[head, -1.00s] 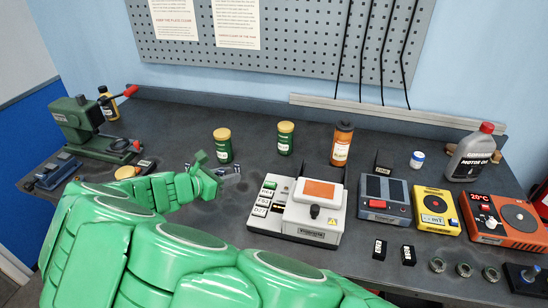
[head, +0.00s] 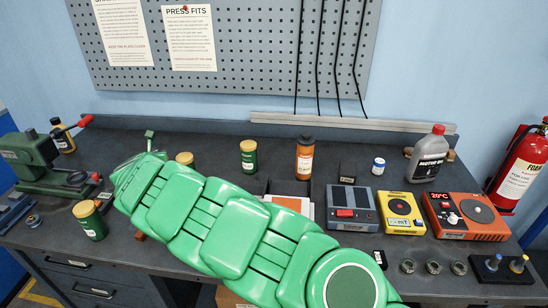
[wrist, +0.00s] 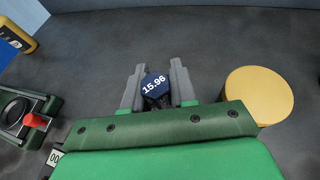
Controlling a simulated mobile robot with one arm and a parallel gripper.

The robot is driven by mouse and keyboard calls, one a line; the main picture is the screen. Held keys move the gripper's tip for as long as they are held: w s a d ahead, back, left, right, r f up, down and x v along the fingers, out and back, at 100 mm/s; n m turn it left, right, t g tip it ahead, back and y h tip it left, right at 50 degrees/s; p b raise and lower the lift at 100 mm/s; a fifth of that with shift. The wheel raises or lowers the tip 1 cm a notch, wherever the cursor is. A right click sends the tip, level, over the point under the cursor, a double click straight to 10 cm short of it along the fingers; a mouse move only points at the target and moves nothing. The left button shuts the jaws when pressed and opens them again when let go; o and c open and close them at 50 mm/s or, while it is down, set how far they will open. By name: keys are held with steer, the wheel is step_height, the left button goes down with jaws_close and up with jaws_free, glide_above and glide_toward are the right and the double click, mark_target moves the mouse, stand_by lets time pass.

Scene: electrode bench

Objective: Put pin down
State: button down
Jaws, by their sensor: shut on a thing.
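In the wrist view my gripper (wrist: 157,72) has its two grey fingers shut on a pin with a dark blue tag (wrist: 154,86) that reads 15.96. The tag sits between the fingers; the rest of the pin is not clear. Dark bench top shows around and beyond the fingertips. In the head view my green arm reaches to the back left of the bench, and it hides the fingers and the pin.
A yellow-lidded green jar (head: 90,220) stands at the left, near a green press (head: 35,165) with a red-tipped lever. More jars (head: 248,157) stand behind the arm. Instruments (head: 352,207), an orange hot plate (head: 466,215) and several rings (head: 433,266) fill the right. The back-left bench is fairly clear.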

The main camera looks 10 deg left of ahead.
steer(key=w+r+n+g+y, duration=0.3)
steer(key=w+r+n+y, duration=0.15)
steer(key=w, duration=0.45)
steer(key=n+g+y, duration=0.5)
steer(key=n+g, duration=0.3)
glide_above(270, 156)
step_height(270, 156, down, 4)
steer(key=shift+w+a+f, duration=0.1)
steer(key=shift+w+f, duration=0.05)
steer(key=shift+f, duration=4.65)
steer(key=shift+f, duration=0.2)
steer(key=c, duration=0.9)
jaws_free()
